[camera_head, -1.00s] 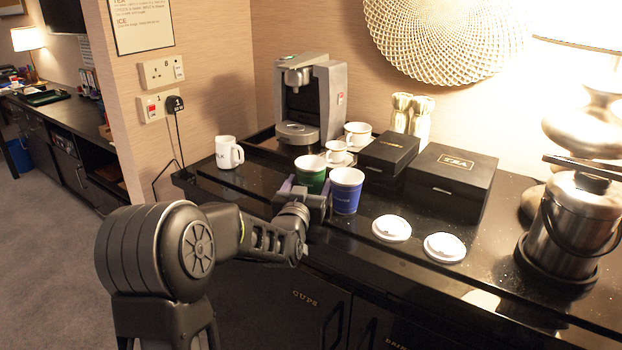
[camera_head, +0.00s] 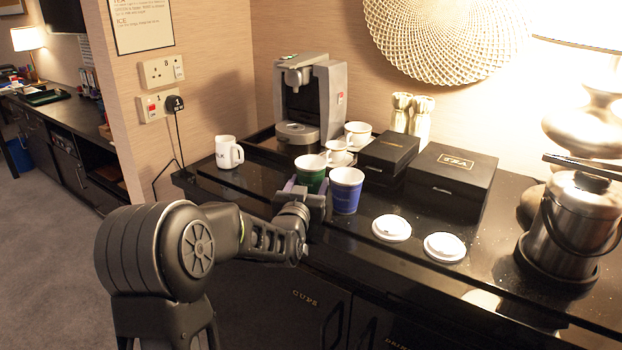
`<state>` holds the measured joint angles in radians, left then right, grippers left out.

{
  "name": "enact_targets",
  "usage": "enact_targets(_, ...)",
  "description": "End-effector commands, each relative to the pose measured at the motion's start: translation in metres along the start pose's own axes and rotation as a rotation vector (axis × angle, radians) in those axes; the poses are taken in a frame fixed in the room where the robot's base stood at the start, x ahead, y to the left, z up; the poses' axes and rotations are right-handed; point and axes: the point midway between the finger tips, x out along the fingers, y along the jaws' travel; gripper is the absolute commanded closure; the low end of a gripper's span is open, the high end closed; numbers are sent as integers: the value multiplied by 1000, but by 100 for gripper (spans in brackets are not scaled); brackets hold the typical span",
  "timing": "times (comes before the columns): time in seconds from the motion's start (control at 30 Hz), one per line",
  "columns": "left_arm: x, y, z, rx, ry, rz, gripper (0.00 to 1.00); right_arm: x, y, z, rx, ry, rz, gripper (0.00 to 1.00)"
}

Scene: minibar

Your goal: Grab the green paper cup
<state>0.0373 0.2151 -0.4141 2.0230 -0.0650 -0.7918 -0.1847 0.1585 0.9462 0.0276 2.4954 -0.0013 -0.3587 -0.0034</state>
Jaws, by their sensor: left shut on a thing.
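The green paper cup (camera_head: 311,171) stands upright on the black counter, just left of and slightly behind the blue paper cup (camera_head: 346,190). My left gripper (camera_head: 305,190) is at the green cup and shut on it, with a finger showing on the cup's left side. The gripper body hides the cup's lower front, so I cannot see whether its base touches the counter. My right gripper is not in view.
A coffee machine (camera_head: 310,100) and white cups (camera_head: 357,133) stand behind. A white mug (camera_head: 228,152) is at left. Black boxes (camera_head: 449,182), two white lids (camera_head: 391,228) and a steel ice bucket (camera_head: 573,230) are to the right.

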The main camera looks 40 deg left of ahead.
Motion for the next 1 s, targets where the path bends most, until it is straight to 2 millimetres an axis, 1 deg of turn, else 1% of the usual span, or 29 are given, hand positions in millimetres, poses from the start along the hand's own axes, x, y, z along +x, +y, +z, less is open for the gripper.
enact_targets(0.27,0,0,0,0,0,0,77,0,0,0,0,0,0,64)
enact_targets(0.37,0,0,-5,0,2,0,78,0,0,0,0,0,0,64)
enact_targets(0.43,0,0,-11,0,2,0,78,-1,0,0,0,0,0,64)
enact_targets(0.57,0,0,-32,-2,4,0,78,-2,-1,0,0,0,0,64)
enact_targets(0.7,0,-1,-61,-3,5,-1,78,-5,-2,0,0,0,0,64)
enact_targets(0.83,0,0,-84,-2,5,0,78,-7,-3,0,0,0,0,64)
enact_targets(0.9,0,0,-92,-2,2,0,78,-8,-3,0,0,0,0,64)
enact_targets(1.0,0,0,-99,-1,0,0,78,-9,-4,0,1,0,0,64)
